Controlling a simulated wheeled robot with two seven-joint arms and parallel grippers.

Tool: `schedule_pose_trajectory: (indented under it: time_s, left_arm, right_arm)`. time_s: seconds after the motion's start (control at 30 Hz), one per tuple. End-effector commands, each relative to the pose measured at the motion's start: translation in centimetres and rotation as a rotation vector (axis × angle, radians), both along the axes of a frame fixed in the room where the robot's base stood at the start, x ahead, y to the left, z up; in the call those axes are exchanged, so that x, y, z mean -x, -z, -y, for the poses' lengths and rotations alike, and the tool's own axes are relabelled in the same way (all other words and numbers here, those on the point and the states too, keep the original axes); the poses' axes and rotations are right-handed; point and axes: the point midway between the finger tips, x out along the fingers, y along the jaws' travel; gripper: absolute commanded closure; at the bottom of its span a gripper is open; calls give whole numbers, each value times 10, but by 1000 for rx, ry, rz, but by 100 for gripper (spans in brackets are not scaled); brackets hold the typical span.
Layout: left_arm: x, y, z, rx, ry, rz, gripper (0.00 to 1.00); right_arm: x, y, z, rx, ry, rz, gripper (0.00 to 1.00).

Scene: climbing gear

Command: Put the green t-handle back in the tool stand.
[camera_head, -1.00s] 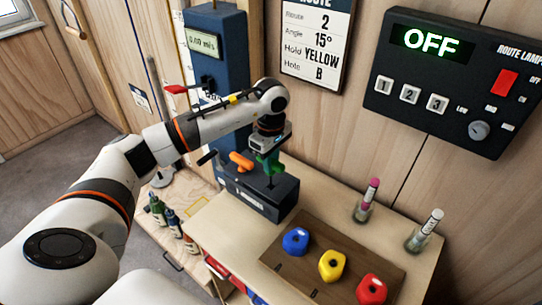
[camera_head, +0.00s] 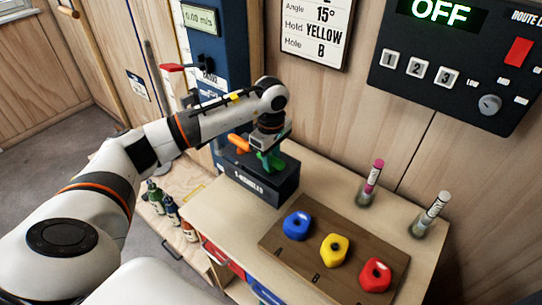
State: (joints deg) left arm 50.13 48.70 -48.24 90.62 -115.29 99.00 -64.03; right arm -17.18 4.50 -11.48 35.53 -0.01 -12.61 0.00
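The dark tool stand (camera_head: 258,186), labelled T-HANDLES, sits at the back left of the wooden bench. The green t-handle (camera_head: 270,162) is at the fingertips of my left gripper (camera_head: 269,153), low over the right part of the stand. The gripper points down and looks shut on it. The handle's shaft is hardly visible, so I cannot tell how deep it is in the stand. An orange t-handle (camera_head: 238,143) stands in the left part of the stand, beside the gripper. My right gripper is not in view.
A wooden board (camera_head: 290,264) holds blue (camera_head: 297,225), yellow (camera_head: 334,250) and red (camera_head: 376,274) holds. Two marker pens (camera_head: 373,176) (camera_head: 435,209) stand in glass holders at the right. Bottles (camera_head: 170,209) stand on a lower shelf at left. A blue column (camera_head: 222,60) rises behind the stand.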

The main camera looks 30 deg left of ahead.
Motion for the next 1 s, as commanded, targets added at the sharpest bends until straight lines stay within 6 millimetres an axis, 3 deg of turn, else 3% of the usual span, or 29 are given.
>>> schedule_pose_trajectory:
  time_s: [0.03, 0.1, 0.47, 0.57, 1.0]
  left_arm:
    - [0, 0, 0, 0, 0, 0, 64]
    - [0, 0, 0, 0, 0, 0, 53]
    - [-1, -5, 0, -1, 0, 1, 53]
    - [-1, -17, 0, 0, 1, 4, 53]
    - [-1, -103, 0, 0, 0, 3, 53]
  right_arm:
    - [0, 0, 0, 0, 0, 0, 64]
    - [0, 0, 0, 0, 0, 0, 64]
    - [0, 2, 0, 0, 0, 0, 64]
    - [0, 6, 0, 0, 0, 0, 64]
    - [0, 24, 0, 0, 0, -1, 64]
